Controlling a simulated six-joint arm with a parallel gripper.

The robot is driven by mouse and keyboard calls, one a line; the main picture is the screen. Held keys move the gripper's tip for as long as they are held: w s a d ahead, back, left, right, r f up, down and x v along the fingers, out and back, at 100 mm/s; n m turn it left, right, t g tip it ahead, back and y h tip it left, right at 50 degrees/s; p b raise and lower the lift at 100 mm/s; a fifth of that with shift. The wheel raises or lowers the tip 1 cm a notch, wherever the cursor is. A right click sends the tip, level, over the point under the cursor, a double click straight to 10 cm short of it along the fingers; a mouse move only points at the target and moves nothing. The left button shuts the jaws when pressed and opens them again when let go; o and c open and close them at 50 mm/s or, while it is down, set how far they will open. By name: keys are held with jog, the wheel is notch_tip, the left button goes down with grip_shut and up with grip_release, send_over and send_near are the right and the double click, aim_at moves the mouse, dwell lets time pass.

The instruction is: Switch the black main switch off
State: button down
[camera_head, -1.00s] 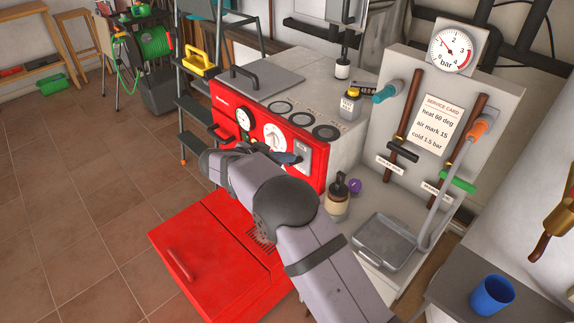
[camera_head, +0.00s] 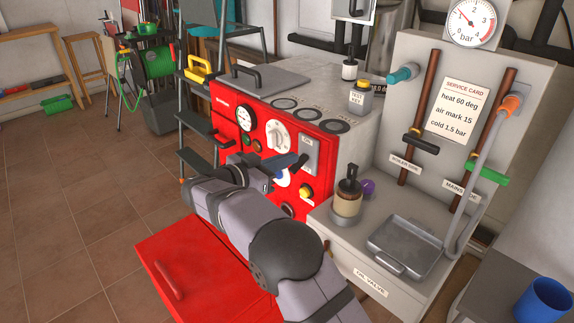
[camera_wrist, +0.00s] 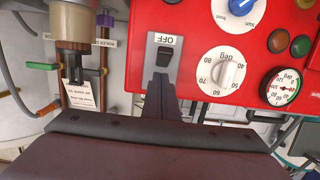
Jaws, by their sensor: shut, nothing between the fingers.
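The black main switch (camera_wrist: 163,56) sits on a grey plate (camera_wrist: 153,65) on the red boiler front. The wrist view is turned over, so the plate's OFF label reads upside down above the switch. My gripper's fingers (camera_wrist: 160,80) are shut and empty in the wrist view. Their tips lie over the plate, at the switch's end opposite the OFF label. I cannot tell whether they touch the switch.
A white dial (camera_wrist: 221,72) and a gauge (camera_wrist: 282,87) are beside the plate. A blue knob (camera_wrist: 241,6) and round buttons (camera_wrist: 300,45) are also on the front.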

jog(key=shift+r, duration=0.1)
jog(key=b+v, duration=0.1)
jog(key=v, duration=1)
jog(key=shift+s+a+f, duration=0.2)
jog(key=shift+a+f, duration=0.05)
